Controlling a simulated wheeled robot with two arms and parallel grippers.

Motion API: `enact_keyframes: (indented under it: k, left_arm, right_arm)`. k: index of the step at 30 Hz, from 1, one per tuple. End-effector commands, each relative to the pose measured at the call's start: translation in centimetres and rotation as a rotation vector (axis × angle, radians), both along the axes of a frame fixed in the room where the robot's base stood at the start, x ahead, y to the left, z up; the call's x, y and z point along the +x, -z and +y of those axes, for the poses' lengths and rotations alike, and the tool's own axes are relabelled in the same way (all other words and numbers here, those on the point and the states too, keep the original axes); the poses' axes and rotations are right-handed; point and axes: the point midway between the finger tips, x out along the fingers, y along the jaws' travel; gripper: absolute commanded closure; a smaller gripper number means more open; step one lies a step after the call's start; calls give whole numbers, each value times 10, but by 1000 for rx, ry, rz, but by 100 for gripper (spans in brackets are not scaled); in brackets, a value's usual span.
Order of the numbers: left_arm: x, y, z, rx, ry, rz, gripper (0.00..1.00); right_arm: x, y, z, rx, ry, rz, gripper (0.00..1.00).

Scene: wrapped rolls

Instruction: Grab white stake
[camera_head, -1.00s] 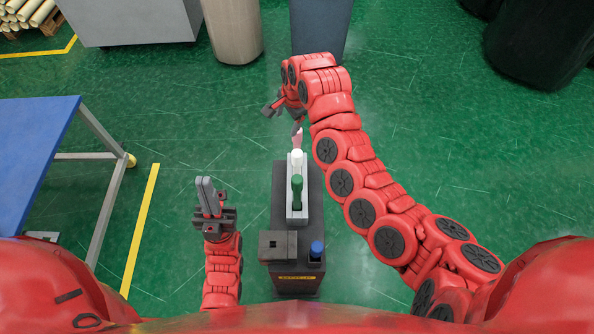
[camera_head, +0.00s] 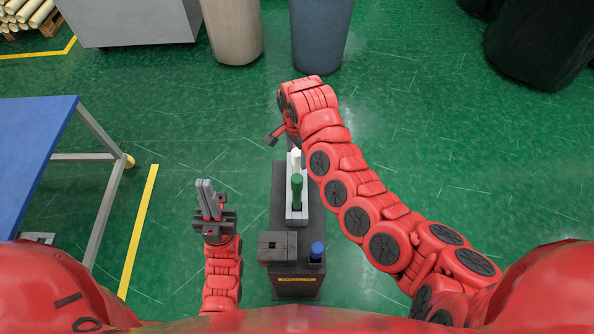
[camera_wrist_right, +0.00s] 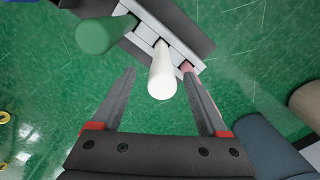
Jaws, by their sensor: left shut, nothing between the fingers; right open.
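The white stake (camera_head: 296,157) stands in a grey holder (camera_head: 297,216) on the dark stand, behind the green stake (camera_head: 297,185). In the right wrist view the white stake (camera_wrist_right: 162,78) lies between the two fingers of my open right gripper (camera_wrist_right: 159,72), with a gap on each side. The green stake (camera_wrist_right: 98,36) is outside the left finger there. A pinkish stake (camera_wrist_right: 187,66) shows by the right fingertip; whether they touch I cannot tell. In the head view my right gripper's fingers are partly hidden. My left gripper (camera_head: 206,191) is shut and empty, left of the stand.
The dark stand (camera_head: 283,203) also bears a grey block (camera_head: 277,247) and a blue-capped item (camera_head: 317,250) at its near end. A blue table (camera_head: 35,150) is at the left. Bins (camera_head: 319,35) stand at the back. Green floor lies open around the stand.

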Motion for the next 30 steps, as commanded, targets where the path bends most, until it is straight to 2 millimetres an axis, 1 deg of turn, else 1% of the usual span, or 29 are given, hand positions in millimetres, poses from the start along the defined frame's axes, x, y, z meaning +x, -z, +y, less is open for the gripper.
enact_keyframes:
  k: [1, 3, 8, 12, 15, 18, 26, 29, 30]
  left_arm:
    - [0, -4, 0, 0, 0, 0, 100]
    - [0, -5, 0, 0, 0, 0, 100]
    - [0, -13, 0, 0, 0, 0, 100]
    - [0, -21, 0, 0, 0, 0, 100]
    - [0, -21, 0, 0, 0, 0, 100]
    - [0, -22, 0, 0, 0, 0, 100]
    - [0, -22, 0, 0, 0, 0, 100]
    - [0, -22, 0, 0, 0, 0, 100]
    - [0, -22, 0, 0, 0, 0, 100]
  right_arm:
    - [-1, 4, -1, -3, 0, 3, 23]
    - [-1, 11, -1, -3, 0, 5, 23]
    - [1, 21, 0, -3, -1, 2, 23]
    - [3, 38, 0, -5, -1, 2, 23]
    - [2, 53, 1, -5, -4, 2, 23]
    - [2, 61, 1, -3, 1, 2, 23]
    - [3, 64, 1, 0, 2, 0, 23]
    - [3, 64, 1, 0, 2, 0, 39]
    - [3, 64, 1, 0, 2, 0, 47]
